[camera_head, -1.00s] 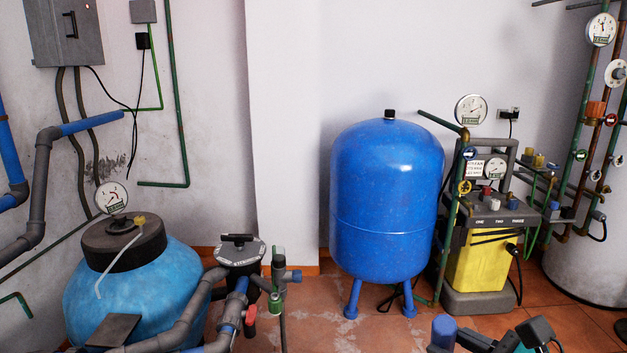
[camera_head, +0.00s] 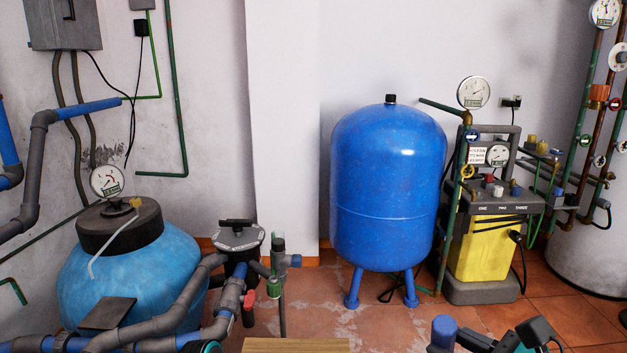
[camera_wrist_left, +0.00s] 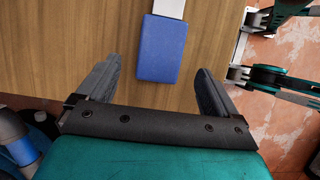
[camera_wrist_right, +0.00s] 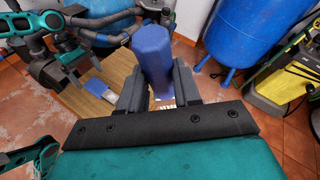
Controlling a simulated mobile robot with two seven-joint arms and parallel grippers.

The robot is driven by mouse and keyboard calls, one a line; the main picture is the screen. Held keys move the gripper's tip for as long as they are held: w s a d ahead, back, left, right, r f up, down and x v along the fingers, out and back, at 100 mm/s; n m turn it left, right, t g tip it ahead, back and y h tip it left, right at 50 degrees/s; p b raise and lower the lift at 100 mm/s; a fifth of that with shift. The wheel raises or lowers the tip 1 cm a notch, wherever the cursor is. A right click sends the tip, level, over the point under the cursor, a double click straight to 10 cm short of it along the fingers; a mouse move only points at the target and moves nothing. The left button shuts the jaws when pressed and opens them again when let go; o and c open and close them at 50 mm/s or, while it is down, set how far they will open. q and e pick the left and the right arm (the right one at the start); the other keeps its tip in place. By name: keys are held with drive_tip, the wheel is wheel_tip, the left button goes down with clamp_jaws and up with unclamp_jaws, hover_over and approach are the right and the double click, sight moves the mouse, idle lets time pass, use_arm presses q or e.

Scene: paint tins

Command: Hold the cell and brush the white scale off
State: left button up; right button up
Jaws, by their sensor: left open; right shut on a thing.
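My right gripper (camera_wrist_right: 156,80) is shut on a blue cylinder, taken to be the cell (camera_wrist_right: 152,48), which stands up between the fingers. Something pale shows at its lower end in the right wrist view. The blue cell also shows at the bottom of the head view (camera_head: 443,332). My left gripper (camera_wrist_left: 155,75) is open and empty above a wooden tabletop (camera_wrist_left: 60,40). A flat blue block with a pale strip, perhaps the brush (camera_wrist_left: 162,50), lies on the tabletop just beyond the left fingertips. White scale cannot be made out clearly.
A tall blue tank (camera_head: 388,200) stands behind, with a yellow unit (camera_head: 485,248) at its right. A light-blue round vessel (camera_head: 130,275) and grey pipes (camera_head: 190,300) stand at the left. Bare tiled floor (camera_head: 320,310) shows between them.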

use_arm(q)
drive_tip(key=shift+b+x, duration=1.9)
drive_tip(key=shift+x, duration=0.2)
use_arm(e)
drive_tip(key=shift+f, duration=2.45)
use_arm(q)
drive_tip(key=shift+c, duration=0.2)
drive_tip(key=c, duration=1.4)
drive_tip(key=shift+c, duration=0.2)
drive_tip(key=o, duration=1.5)
drive_tip(key=shift+r, duration=0.15)
use_arm(e)
drive_tip(key=shift+r, duration=0.2)
use_arm(q)
drive_tip(key=shift+p+v, duration=0.85)
drive_tip(key=shift+p, duration=0.4)
use_arm(e)
wheel_tip(320, 180, up, 2)
drive_tip(key=shift+r, duration=0.1)
